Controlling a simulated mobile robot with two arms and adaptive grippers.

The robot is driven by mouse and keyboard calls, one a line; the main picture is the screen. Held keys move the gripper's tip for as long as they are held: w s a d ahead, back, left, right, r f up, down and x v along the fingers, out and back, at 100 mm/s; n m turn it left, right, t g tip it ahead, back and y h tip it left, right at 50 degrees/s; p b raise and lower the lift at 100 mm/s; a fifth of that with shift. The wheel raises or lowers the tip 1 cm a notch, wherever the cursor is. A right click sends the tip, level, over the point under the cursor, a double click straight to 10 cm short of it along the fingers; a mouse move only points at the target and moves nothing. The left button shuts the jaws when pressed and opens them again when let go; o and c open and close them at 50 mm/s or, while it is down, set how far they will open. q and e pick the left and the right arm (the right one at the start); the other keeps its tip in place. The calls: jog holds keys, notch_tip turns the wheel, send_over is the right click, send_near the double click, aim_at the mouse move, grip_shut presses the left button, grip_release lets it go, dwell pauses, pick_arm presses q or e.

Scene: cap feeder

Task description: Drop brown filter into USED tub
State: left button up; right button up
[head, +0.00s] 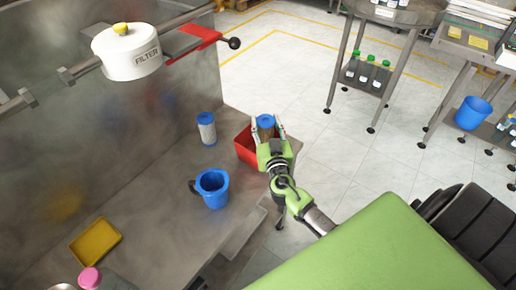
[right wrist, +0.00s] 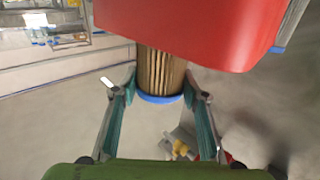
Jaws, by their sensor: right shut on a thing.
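The brown filter (head: 266,122), pleated with a blue end cap, is held upright between the fingers of my right gripper (head: 268,130). In the right wrist view the brown filter (right wrist: 160,72) sits between both fingers of the right gripper (right wrist: 160,95), its blue cap toward me. The red tub (head: 247,152) stands at the bench's right edge, just left of and below the filter. In the right wrist view the red tub (right wrist: 190,25) covers the filter's far end, so whether the filter is inside the rim cannot be told. No USED label is readable. My left gripper is out of view.
A white filter with blue caps (head: 207,130) stands left of the tub. A blue jug (head: 212,190) stands nearer on the bench (head: 165,215). A yellow tray (head: 96,242) lies at lower left.

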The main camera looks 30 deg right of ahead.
jog(key=o, duration=1.5)
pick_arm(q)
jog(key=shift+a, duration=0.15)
pick_arm(e)
jog(key=shift+o, duration=0.2)
jog(key=v, duration=1.2)
jog(key=shift+a, duration=0.1)
